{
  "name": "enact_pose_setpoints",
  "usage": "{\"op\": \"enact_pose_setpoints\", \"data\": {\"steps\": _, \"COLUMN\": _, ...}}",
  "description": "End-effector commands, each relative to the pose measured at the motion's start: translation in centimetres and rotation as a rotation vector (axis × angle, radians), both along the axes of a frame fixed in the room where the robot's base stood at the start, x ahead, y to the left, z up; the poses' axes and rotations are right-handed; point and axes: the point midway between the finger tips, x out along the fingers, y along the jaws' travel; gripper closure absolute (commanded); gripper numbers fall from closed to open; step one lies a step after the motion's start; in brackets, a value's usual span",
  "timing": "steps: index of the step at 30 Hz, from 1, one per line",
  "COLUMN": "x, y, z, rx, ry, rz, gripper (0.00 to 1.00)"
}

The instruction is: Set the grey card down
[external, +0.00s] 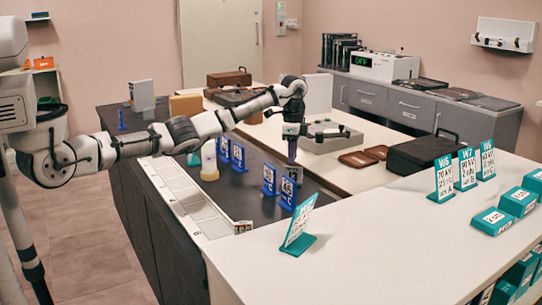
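My gripper (292,160) points down over the dark counter, just above and behind a blue stand with a card (288,192). A small greyish patch (295,173) shows right under the fingertips. I cannot tell whether it is the grey card, or whether it is held. The fingers are too small to read as open or shut. A small dark-grey card with pale marks (243,227) is at the near edge of the dark counter, beside the white strip. I cannot tell whether it is the grey card of the task.
Another blue stand (269,180) and a pale jar (209,162) are on the dark counter (235,200). A teal stand (299,228) is on the white counter (375,250), whose middle is clear. A black case (424,153) and grey device (325,138) lie beyond.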

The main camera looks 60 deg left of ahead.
Motion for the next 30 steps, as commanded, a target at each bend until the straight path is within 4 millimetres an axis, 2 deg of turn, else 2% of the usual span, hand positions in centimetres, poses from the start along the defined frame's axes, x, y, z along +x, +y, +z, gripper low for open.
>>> {"op": "enact_pose_setpoints", "data": {"steps": 3, "x": 0.1, "y": -0.1, "z": 2.3, "rx": 0.001, "ry": -0.003, "rz": -0.001, "gripper": 0.75}}
{"op": "enact_pose_setpoints", "data": {"steps": 9, "x": 0.0, "y": 0.0, "z": 4.5, "rx": 0.000, "ry": 0.000, "rz": 0.000, "gripper": 0.75}}
{"op": "enact_pose_setpoints", "data": {"steps": 22, "x": 0.1, "y": 0.1, "z": 5.0, "rx": 0.001, "ry": -0.005, "rz": 0.002, "gripper": 0.75}}
{"op": "enact_pose_setpoints", "data": {"steps": 26, "x": 1.9, "y": 1.4, "z": 5.6, "rx": 0.014, "ry": -0.148, "rz": 0.070, "gripper": 0.75}}
{"op": "enact_pose_setpoints", "data": {"steps": 29, "x": 4.4, "y": 3.9, "z": 8.0, "rx": 0.019, "ry": -0.395, "rz": 0.188, "gripper": 0.75}}
{"op": "enact_pose_setpoints", "data": {"steps": 30, "x": 5.4, "y": 5.2, "z": 9.7, "rx": 0.015, "ry": -0.521, "rz": 0.246, "gripper": 0.75}}
